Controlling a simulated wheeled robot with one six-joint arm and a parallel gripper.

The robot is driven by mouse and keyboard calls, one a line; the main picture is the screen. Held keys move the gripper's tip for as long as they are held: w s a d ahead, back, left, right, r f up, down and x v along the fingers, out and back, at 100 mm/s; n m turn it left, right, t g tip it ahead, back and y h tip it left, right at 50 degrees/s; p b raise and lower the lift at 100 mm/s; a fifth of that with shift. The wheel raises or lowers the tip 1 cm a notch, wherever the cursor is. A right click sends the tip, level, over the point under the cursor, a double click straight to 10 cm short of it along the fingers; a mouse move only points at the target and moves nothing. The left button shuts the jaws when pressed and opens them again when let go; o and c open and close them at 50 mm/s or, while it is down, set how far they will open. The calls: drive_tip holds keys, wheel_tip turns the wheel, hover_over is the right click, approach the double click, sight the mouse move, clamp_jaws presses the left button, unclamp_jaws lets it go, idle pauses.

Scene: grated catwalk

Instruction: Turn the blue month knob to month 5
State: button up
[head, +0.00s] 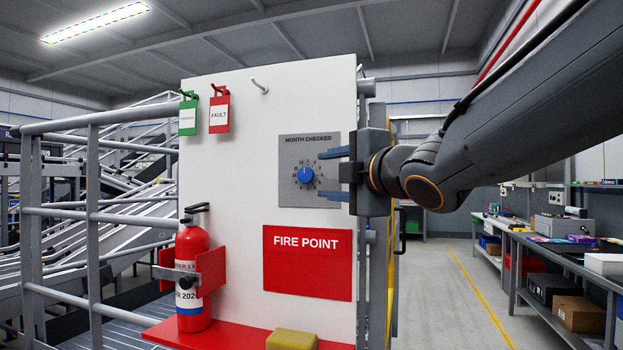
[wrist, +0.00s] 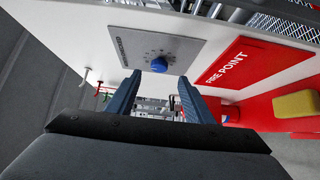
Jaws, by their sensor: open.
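The blue month knob (head: 305,175) sits in the middle of a grey plate (head: 298,198) headed "MONTH CHECKED", with a ring of small numbers around it. The plate is on a white upright board. A pale pointer mark on the knob looks roughly upward; the number it meets is too small to read. My gripper (head: 333,174) is open and empty, to the right of the knob and apart from it, with its two blue fingers above and below knob height. In the wrist view the knob (wrist: 159,64) shows ahead, between and beyond the fingertips (wrist: 160,88).
A green tag (head: 188,116) and a red "FAULT" tag (head: 219,112) hang upper left, beside an empty peg (head: 259,86). A red extinguisher (head: 192,275) stands lower left. A red "FIRE POINT" sign (head: 307,262) is below the plate. A yellow block (head: 291,340) rests on the red shelf.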

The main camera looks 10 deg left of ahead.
sight(307, 176)
drive_tip(key=shift+p+x, duration=0.65)
drive_tip(key=shift+x, duration=3.2)
drive_tip(key=c, duration=1)
